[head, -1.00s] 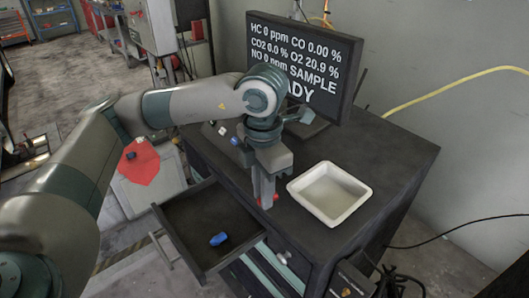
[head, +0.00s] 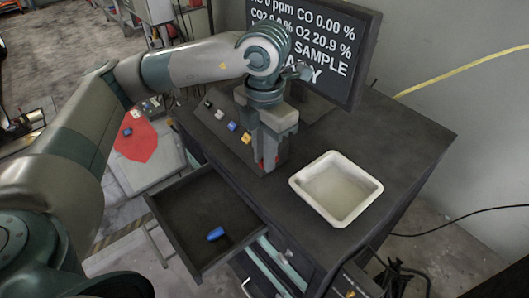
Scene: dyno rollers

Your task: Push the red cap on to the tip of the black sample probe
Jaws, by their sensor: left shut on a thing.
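My left gripper (head: 268,164) points down over the black cabinet top, near its front edge above the open drawer. Its jaws are shut on a small red piece, which looks like the red cap (head: 262,162); only slivers of red show at the fingertips. The fingers hide most of it. I cannot clearly make out the black sample probe. My right gripper is not in view.
Small black, white, blue (head: 232,127) and yellow (head: 246,138) pieces stand left of the gripper. A white tray (head: 358,216) sits to the right. The open drawer (head: 175,203) holds a blue object (head: 215,233). A monitor (head: 345,65) stands behind. A red cloth (head: 138,143) lies at left.

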